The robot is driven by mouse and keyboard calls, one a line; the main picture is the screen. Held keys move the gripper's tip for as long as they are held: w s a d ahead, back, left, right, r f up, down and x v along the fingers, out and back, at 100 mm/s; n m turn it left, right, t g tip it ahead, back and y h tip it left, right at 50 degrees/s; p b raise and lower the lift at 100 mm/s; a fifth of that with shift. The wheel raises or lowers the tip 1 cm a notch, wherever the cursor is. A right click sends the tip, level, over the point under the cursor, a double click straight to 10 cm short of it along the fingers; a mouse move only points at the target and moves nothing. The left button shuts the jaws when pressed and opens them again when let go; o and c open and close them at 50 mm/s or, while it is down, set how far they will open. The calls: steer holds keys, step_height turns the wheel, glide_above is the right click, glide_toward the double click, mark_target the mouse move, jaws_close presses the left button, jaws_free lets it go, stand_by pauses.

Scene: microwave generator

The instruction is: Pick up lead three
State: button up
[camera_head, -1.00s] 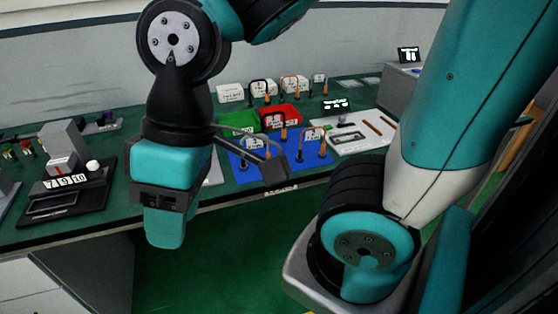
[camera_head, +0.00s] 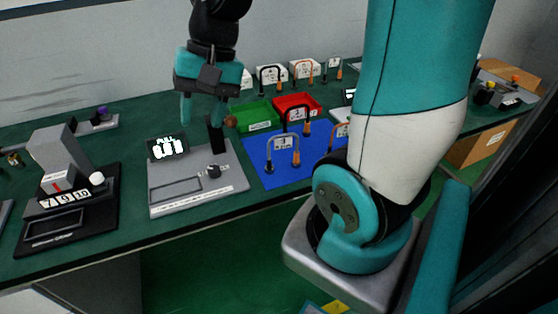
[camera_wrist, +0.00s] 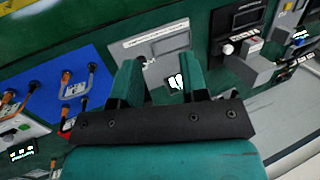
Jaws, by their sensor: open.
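Several arch-shaped leads with black and orange ends and white tags are in view; I cannot read the tags, so I cannot tell which is lead three. In the head view one lead (camera_head: 283,150) stands at the front of the blue mat (camera_head: 262,172), another (camera_head: 297,114) stands behind it, and a third (camera_head: 341,132) is partly hidden by my arm. In the wrist view leads also show on the blue mat (camera_wrist: 52,78) at the left. My gripper (camera_head: 204,116) is open and empty, pointing down above the back of a grey device, left of the mat and apart from the leads.
The grey device (camera_head: 225,185) with a lit display stands left of the mat. Green (camera_head: 255,117) and red (camera_head: 310,106) trays lie behind the mat. White blocks with more leads (camera_head: 270,76) stand at the back. A dark numbered device (camera_head: 75,205) is at the left.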

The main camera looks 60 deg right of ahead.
steer(key=w+d+f+m, duration=0.1)
steer(key=d+f+m, duration=0.1)
steer(key=d+m, duration=0.9)
steer(key=m+t, duration=0.2)
steer(key=m, duration=0.6)
glide_toward(284, 134)
steer(key=x, duration=0.6)
steer(key=shift+a+f, duration=0.15)
steer(key=shift+f, duration=0.15)
steer(key=shift+p+x, duration=0.7)
steer(key=shift+x, duration=2.3)
jaws_close()
